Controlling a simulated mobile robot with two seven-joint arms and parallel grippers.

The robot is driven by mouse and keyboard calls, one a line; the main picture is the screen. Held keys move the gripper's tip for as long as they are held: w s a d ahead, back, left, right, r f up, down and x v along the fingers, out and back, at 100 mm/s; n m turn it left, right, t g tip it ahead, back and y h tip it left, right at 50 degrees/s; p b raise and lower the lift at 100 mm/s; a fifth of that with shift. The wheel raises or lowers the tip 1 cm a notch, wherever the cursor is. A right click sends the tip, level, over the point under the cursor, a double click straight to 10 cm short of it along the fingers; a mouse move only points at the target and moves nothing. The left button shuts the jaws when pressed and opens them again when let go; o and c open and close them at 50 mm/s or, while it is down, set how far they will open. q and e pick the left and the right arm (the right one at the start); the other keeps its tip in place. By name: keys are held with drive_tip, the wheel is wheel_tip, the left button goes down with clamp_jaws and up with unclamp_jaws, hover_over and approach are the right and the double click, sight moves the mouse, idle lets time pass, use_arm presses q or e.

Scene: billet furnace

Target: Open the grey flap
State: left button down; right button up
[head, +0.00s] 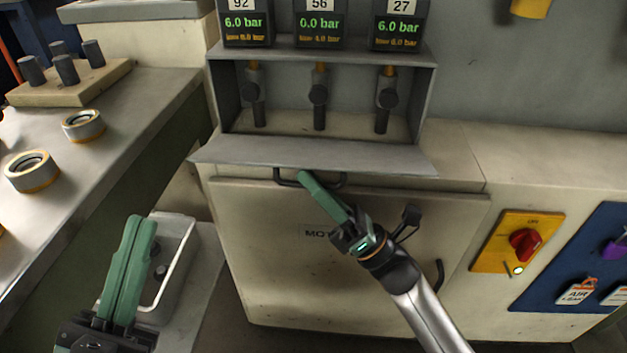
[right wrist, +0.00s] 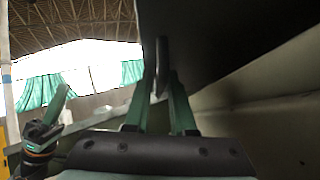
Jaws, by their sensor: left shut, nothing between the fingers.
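The grey flap (head: 310,156) juts out from the lower front edge of a grey box, tilted down towards me, and three valves behind it are exposed. A dark bar handle (head: 289,183) shows under the flap's front edge. My right gripper (head: 304,176) has its green fingertips at this handle. In the right wrist view the handle (right wrist: 161,65) stands between the two fingers, under a dark panel; whether they press on it is unclear. My left gripper (head: 138,222) is shut and empty, at the lower left, well away from the flap.
Three pressure displays (head: 318,24) sit on the box. Below is a beige cabinet (head: 270,270). A red knob (head: 525,244) on a yellow plate is at right. A pale tray (head: 177,265) stands beside my left gripper. A bench with rings (head: 84,125) runs along the left.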

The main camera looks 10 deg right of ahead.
drive_tip(key=shift+s, duration=0.1)
drive_tip(key=v, duration=1.2)
drive_tip(key=shift+d+f, duration=0.2)
